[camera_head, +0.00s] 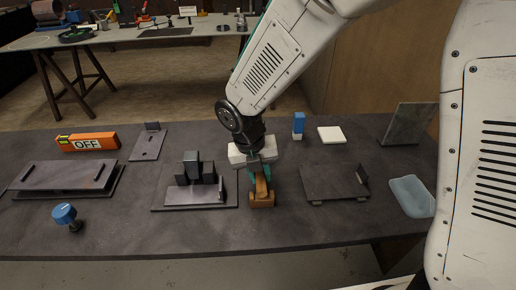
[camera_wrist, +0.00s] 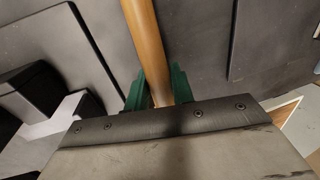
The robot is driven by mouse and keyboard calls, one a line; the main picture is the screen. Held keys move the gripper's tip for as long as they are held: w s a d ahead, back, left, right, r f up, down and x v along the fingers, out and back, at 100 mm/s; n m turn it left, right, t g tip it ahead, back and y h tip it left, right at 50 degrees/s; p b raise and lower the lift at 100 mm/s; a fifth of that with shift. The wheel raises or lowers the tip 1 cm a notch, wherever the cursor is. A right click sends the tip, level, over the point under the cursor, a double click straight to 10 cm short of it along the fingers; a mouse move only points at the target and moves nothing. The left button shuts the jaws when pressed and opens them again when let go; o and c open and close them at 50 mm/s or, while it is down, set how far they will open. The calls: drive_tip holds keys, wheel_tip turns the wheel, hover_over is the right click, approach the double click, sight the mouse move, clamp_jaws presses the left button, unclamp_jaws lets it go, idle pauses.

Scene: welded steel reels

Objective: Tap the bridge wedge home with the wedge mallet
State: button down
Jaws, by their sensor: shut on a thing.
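My gripper (camera_head: 258,176) has green fingertips, which also show in the wrist view (camera_wrist: 159,92). It is shut on the wooden handle (camera_wrist: 145,40) of what looks like the wedge mallet. The mallet's orange-brown head (camera_head: 262,200) hangs low over the bench, just right of a dark steel fixture (camera_head: 193,195). I cannot tell whether the head touches the bench. The fixture has upright dark blocks (camera_head: 191,163) at its middle, among which the bridge wedge may be; I cannot tell it apart. The mallet head is outside the visible part of the wrist view.
A dark plate (camera_head: 332,181) lies right of the mallet. A blue-topped block (camera_head: 299,122), white pad (camera_head: 331,134) and pale-blue tray (camera_head: 411,196) are at right.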

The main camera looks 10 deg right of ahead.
drive_tip(key=shift+r, duration=3.3)
drive_tip(key=s+d+r, duration=0.4)
drive_tip(key=s+r, duration=0.8)
drive_tip(key=s, duration=0.2)
drive_tip(key=shift+s, duration=0.2)
drive_tip(key=shift+d, duration=0.1)
